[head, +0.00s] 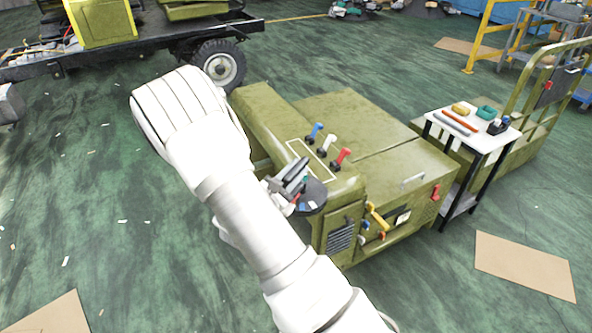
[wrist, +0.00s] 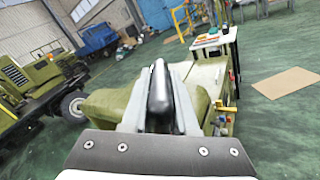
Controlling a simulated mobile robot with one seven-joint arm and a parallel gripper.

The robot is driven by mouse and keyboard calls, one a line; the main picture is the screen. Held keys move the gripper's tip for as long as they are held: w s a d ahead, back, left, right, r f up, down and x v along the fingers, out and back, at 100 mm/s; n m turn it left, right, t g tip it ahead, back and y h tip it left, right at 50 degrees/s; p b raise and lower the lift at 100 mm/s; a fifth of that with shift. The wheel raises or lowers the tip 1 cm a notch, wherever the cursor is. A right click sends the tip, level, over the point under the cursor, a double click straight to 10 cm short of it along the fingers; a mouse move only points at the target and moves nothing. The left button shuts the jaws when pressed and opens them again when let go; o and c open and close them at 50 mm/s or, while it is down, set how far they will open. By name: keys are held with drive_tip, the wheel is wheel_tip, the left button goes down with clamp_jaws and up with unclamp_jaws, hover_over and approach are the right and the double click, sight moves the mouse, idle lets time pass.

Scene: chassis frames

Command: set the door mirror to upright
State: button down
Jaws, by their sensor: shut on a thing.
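My gripper (head: 287,178) is over the near front corner of the olive-green vehicle (head: 262,112), partly hidden by my white arm. In the wrist view my gripper (wrist: 158,88) has its two grey fingers closed on a dark, narrow, rounded piece (wrist: 159,100), which I take to be the door mirror. The mirror's mount and most of its face are hidden by the fingers and the arm. I cannot tell its exact tilt.
Blue (head: 316,130), white and red (head: 341,157) levers stand on the vehicle's top close to my gripper. A yellow handle (head: 377,216) is on its front. A white tool table (head: 478,134) stands at right. The green floor in front is mostly clear, with cardboard (head: 525,264) lying flat.

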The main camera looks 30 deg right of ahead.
drive_tip(key=shift+w+a+r+n+p, duration=0.35)
drive_tip(key=shift+w+a+r+n, duration=0.05)
drive_tip(key=shift+w+n, duration=0.15)
drive_tip(key=shift+w+a+r+n+p, duration=0.25)
drive_tip(key=shift+w+a+n, duration=0.1)
drive_tip(key=shift+w+n, duration=0.2)
drive_tip(key=shift+w+a+r+n+p, duration=0.2)
drive_tip(key=shift+w+a+n, duration=0.1)
drive_tip(key=shift+w+n, duration=0.15)
drive_tip(key=shift+w+a+n, duration=0.4)
drive_tip(key=shift+w+n, duration=0.15)
drive_tip(key=shift+w, duration=0.15)
drive_tip(key=shift+w+a+r, duration=0.1)
drive_tip(key=shift+w+a, duration=0.5)
drive_tip(key=shift+w, duration=0.3)
drive_tip(key=c, duration=0.7)
unclamp_jaws()
